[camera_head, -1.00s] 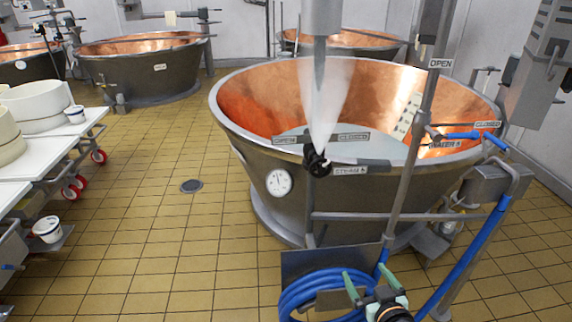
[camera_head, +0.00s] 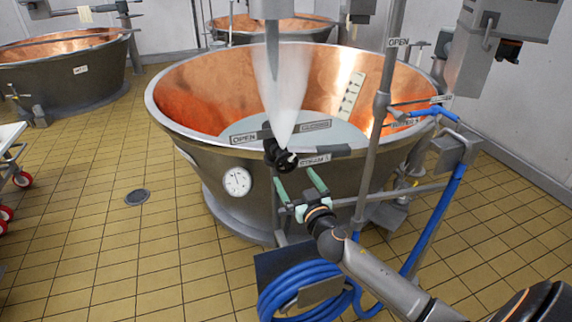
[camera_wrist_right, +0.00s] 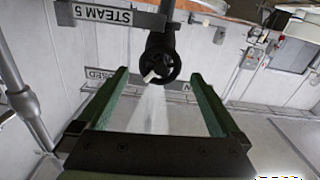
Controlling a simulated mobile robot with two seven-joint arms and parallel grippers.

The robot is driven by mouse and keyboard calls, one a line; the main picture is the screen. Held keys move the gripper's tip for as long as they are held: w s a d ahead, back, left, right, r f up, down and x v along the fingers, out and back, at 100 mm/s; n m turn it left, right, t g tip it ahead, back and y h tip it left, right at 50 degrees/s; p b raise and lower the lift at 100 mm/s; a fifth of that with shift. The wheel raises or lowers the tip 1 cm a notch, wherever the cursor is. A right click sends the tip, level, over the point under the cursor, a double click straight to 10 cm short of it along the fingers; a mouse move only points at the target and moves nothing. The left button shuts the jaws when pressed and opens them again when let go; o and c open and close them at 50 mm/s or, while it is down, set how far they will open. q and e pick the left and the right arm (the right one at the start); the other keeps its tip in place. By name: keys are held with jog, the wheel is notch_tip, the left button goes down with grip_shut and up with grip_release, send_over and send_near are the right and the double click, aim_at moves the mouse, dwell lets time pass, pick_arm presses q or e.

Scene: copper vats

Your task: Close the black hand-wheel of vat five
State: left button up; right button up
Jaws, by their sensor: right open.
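The black hand-wheel (camera_head: 280,155) sits at the front rim of the copper vat (camera_head: 185,112), by the OPEN, CLOSED and STEAM 5 plates. A white plume (camera_head: 283,90) shows behind and above it. My right gripper (camera_head: 299,183) is open and empty, its green fingers just below and in front of the wheel, apart from it. In the right wrist view, the hand-wheel (camera_wrist_right: 160,65) appears beyond and between the open fingertips, with a small white mark on it and the STEAM 5 plate (camera_wrist_right: 118,16) beside it. My left gripper is not in view.
A vertical pipe (camera_head: 380,120) and blue-handled lever (camera_head: 432,113) stand right of the wheel. A coiled blue hose (camera_head: 300,292) hangs below my right gripper. A dial (camera_head: 237,181) is on the vat's front. Tiled floor at left is clear around a drain (camera_head: 137,197).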

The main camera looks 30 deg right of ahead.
aim_at(288, 167)
jog(key=x, duration=0.7)
jog(key=shift+a, duration=0.1)
jog(key=shift+c, duration=0.4)
